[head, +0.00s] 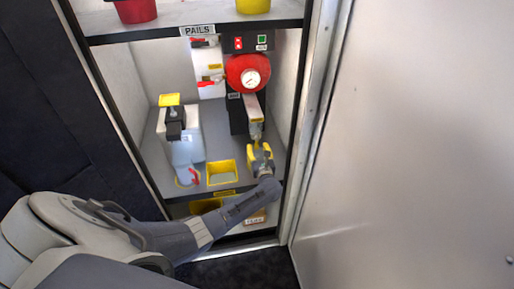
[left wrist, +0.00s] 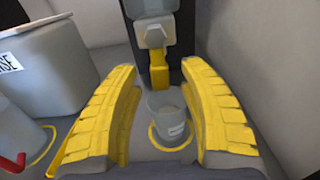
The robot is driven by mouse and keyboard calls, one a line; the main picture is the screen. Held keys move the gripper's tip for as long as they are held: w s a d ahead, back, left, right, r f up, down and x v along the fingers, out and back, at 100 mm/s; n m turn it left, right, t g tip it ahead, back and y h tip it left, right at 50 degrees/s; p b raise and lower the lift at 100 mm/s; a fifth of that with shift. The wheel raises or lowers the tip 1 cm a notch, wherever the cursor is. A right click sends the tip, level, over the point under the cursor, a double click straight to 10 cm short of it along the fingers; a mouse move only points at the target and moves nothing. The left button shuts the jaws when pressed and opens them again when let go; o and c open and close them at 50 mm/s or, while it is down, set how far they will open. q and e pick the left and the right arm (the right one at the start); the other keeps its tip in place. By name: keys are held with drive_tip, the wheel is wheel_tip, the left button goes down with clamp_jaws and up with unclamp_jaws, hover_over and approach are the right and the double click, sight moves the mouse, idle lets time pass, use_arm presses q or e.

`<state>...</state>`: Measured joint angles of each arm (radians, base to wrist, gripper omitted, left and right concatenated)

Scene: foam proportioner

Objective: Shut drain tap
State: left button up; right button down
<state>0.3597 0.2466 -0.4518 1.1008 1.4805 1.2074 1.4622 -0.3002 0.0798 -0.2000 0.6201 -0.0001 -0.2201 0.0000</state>
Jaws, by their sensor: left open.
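A yellow fitting (left wrist: 159,75), which looks like the drain tap, hangs below a pale block (left wrist: 155,36) on the dark upright column. Whether it is open or shut I cannot tell. A small clear cup (left wrist: 166,115) stands in a yellow ring on the shelf below it. My left gripper (head: 260,157) is open, its yellow fingers pointing at the column. In the left wrist view the gripper (left wrist: 163,95) has the cup and the fitting showing between its fingers, with no clear contact. In the head view the gripper mostly hides the cup.
A red round unit with a gauge (head: 251,78) is above. The cabinet's right wall (left wrist: 270,60) is close beside my gripper. A yellow square frame (head: 222,172) lies between.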

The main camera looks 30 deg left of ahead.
use_arm(q)
drive_tip(key=shift+w+a, duration=0.4)
drive_tip(key=shift+c, duration=0.3)
clamp_jaws()
